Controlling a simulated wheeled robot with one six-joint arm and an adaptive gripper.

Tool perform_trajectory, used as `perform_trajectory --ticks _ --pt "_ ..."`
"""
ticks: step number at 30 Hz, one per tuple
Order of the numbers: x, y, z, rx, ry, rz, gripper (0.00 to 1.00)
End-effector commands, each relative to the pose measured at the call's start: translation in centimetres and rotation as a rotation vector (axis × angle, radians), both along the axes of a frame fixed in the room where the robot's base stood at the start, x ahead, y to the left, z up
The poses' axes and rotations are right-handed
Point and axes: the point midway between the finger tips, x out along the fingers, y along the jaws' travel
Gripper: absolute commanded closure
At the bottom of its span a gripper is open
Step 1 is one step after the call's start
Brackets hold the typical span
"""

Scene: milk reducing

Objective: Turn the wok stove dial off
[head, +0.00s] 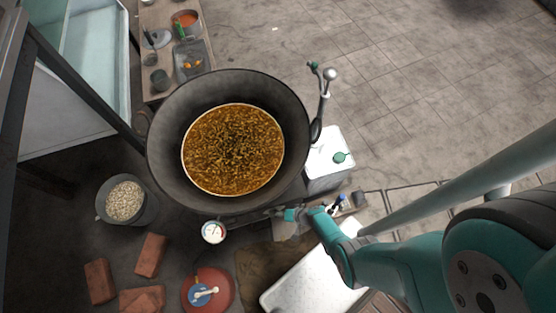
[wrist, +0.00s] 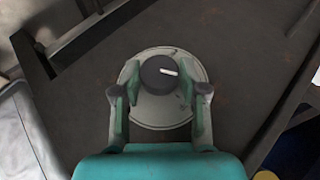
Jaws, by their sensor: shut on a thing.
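The stove dial (wrist: 158,73) is a dark round knob with a white pointer mark, on a pale round plate (wrist: 160,113) in the wrist view. The mark points to the right and slightly down. My gripper (wrist: 158,80) has one finger on each side of the knob and is shut on it. In the head view my gripper (head: 290,214) reaches in beneath the right part of the wok's near rim; the dial cannot be made out there. The big black wok (head: 168,140) holds a brown, bubbling-looking mixture (head: 233,148).
A white-faced gauge (head: 213,232) is left of my gripper. A red gas cylinder (head: 222,292), bricks (head: 150,254) and a bucket of pale pieces (head: 124,201) stand at lower left. A white-topped box (head: 330,150) is right of the wok. Open tiled floor lies at upper right.

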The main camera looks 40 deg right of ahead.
Motion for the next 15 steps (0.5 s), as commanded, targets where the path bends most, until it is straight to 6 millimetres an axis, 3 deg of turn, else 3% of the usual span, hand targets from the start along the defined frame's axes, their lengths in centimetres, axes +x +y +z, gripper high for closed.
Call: perform_trajectory --ticks 15 --pt "-0.3 0.21 -0.15 0.051 -0.016 0.004 0.92"
